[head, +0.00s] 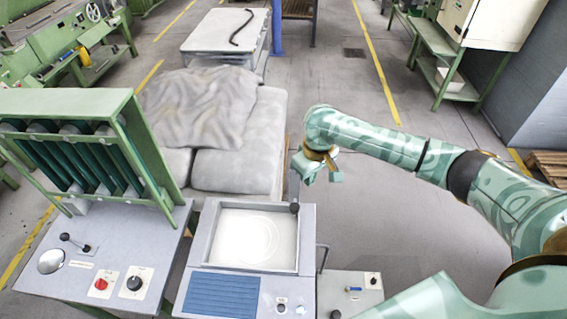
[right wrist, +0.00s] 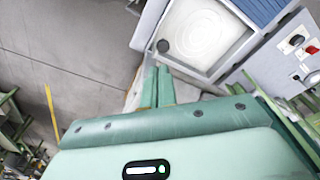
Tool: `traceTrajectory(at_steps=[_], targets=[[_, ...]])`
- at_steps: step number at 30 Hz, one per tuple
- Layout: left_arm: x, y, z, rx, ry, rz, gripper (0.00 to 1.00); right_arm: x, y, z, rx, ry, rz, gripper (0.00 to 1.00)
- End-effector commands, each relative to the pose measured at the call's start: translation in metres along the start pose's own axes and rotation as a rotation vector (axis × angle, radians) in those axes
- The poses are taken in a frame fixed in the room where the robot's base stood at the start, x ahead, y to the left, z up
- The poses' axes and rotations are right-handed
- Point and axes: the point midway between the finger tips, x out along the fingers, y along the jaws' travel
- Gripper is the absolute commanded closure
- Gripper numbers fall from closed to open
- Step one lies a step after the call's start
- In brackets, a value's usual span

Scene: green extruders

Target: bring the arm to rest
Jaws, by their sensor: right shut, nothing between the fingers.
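My right arm (head: 385,143), patterned in green, reaches in from the right in the head view. Its gripper (head: 322,172) hangs above the right rear corner of the grey machine with the white recessed tray (head: 210,238). In the right wrist view the two green fingers (right wrist: 157,84) are close together with nothing held. A lever with a black knob (head: 295,208) stands at the tray's right edge, just below the gripper in the head view; the knob also shows beyond the fingertips in the right wrist view (right wrist: 163,46). I cannot tell whether they touch. My left gripper is out of view.
A control desk (head: 100,262) with knobs and a green rack (head: 80,140) stands at left. Grey covered blocks (head: 235,157) lie behind the tray machine. A small side panel (head: 349,287) is at its right. Open floor (head: 375,220) lies beneath my right arm.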

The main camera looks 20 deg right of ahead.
Motion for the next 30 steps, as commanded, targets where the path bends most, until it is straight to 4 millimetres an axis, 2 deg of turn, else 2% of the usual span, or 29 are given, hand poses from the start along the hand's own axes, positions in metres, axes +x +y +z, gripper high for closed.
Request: traceTrajectory(at_steps=[5, 8, 11, 12, 15, 17, 20, 24, 30], targets=[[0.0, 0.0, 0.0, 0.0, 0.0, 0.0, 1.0, 0.001, -0.001, 0.0, -0.004, 0.001, -0.001, 1.0], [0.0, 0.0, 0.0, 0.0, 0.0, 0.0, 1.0, 0.008, -0.018, 0.004, -0.057, 0.02, -0.011, 1.0], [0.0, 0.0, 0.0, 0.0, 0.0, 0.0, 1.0, 0.021, -0.056, 0.015, -0.183, 0.085, -0.029, 1.0], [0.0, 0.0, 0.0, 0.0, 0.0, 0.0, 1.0, 0.025, -0.076, 0.021, -0.243, 0.128, -0.036, 1.0], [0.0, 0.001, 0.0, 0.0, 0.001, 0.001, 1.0, 0.024, -0.117, 0.038, -0.368, 0.268, -0.027, 1.0], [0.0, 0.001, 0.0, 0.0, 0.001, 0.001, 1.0, 0.018, -0.128, 0.05, -0.406, 0.347, 0.007, 1.0], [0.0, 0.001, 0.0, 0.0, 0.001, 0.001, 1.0, 0.004, -0.123, 0.072, -0.419, 0.433, 0.107, 1.0], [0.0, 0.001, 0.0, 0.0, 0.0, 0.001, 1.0, -0.014, -0.092, 0.109, -0.398, 0.455, 0.273, 1.0], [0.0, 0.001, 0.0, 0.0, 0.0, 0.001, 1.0, -0.04, -0.042, 0.17, -0.368, 0.373, 0.5, 1.0]])
